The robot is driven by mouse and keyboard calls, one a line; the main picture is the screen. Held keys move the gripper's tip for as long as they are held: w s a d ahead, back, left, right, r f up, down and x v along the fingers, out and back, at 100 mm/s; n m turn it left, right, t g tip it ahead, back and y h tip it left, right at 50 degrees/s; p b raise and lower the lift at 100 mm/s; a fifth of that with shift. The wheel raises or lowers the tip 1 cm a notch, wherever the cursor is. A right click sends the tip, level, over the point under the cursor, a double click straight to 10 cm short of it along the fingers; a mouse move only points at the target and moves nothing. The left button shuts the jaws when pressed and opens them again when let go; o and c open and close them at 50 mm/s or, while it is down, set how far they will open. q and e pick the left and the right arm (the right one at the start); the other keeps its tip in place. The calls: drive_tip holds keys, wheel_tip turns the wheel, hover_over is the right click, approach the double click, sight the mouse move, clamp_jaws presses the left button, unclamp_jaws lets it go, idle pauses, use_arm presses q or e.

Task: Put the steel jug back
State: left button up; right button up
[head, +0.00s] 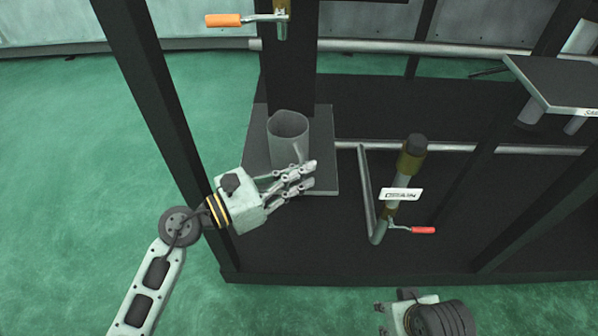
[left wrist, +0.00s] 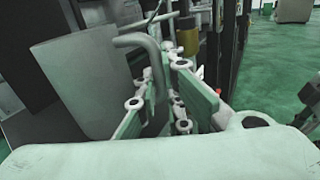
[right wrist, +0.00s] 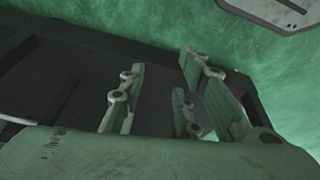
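The steel jug (head: 288,130) is a grey, open-topped cylinder, upright over a dark square plate (head: 255,150) at the foot of a black post. I cannot tell whether its base touches the plate. In the left wrist view the jug (left wrist: 75,80) fills the left side, with its bent handle (left wrist: 132,40) running down between my fingers. My left gripper (head: 300,180) is on the handle's side, its fingers drawn in around the handle; its lower end is hidden by them. My right gripper (right wrist: 160,80) is open and empty over a dark surface.
A pipe stand with a red-handled lever (head: 423,230) and a white label (head: 400,194) stands right of the jug. An orange-handled lever (head: 224,20) hangs above. A black frame post (head: 150,90) rises at left. A raised dark plate (head: 560,82) is at right.

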use_arm(q)
drive_tip(key=o, duration=0.4)
drive_tip(key=shift+r, duration=0.1)
